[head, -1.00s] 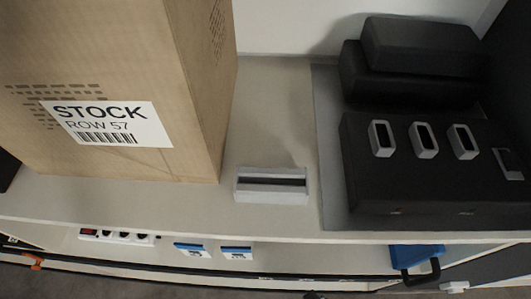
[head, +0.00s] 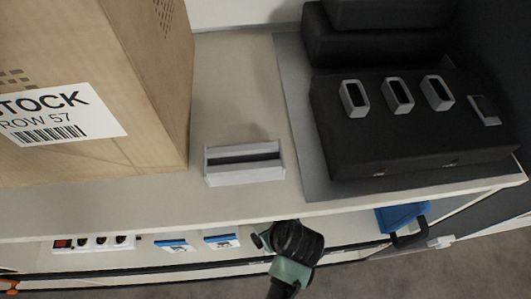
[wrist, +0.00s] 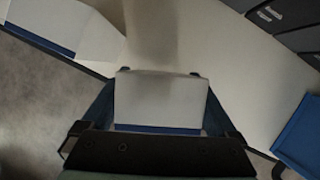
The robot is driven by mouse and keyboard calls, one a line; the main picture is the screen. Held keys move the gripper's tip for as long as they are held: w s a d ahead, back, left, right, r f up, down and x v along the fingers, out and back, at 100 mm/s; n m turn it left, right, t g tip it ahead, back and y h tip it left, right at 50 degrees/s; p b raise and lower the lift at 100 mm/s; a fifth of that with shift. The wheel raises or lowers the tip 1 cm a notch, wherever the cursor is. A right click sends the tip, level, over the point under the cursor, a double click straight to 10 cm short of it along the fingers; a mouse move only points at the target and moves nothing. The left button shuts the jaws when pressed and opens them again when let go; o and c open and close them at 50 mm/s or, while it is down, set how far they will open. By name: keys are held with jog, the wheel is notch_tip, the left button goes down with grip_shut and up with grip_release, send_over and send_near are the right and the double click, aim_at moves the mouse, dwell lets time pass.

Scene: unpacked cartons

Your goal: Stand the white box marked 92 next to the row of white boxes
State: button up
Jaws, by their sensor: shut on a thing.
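My gripper (wrist: 158,74) is shut on a white box (wrist: 160,98) with a blue band along its lower edge. The box sits between both fingers; no number can be read on the side I see. In the head view my arm reaches in front of the shelf edge, and the held box does not show there. The row of white boxes (head: 221,242) with blue bands stands on the lower shelf, left of my arm; two show. White, blue-edged boxes also show at the upper left of the wrist view (wrist: 45,15), apart from the held box.
Above are a big STOCK carton (head: 90,90), a grey slotted block (head: 245,171) and black cases (head: 410,140) on the upper shelf (head: 235,90). A power strip (head: 95,242) lies left of the row. A blue bin (head: 400,217) is to the right. The shelf between looks clear.

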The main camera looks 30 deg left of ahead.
jog(key=shift+w+a+f+b, duration=0.2)
jog(key=shift+w+a, duration=0.25)
jog(key=shift+a, duration=0.2)
jog(key=shift+w+a+f+b, duration=0.15)
jog(key=shift+w+a, duration=0.25)
jog(key=shift+a, duration=0.2)
jog(key=shift+s+d+f, duration=0.1)
jog(key=shift+f, duration=0.35)
jog(key=o, duration=1.2)
jog(key=shift+o, duration=0.2)
jog(key=v, duration=0.2)
jog(key=p+v, duration=0.1)
jog(key=shift+s+d+r, duration=0.2)
jog(key=shift+d+r, duration=0.05)
jog(key=shift+d, duration=0.1)
jog(key=s+d+p, duration=0.1)
jog(key=s+d, duration=0.5)
jog(key=d, duration=0.3)
jog(key=shift+d+f+p, duration=0.15)
jog(key=shift+f+p, duration=0.05)
jog(key=shift+p, duration=0.15)
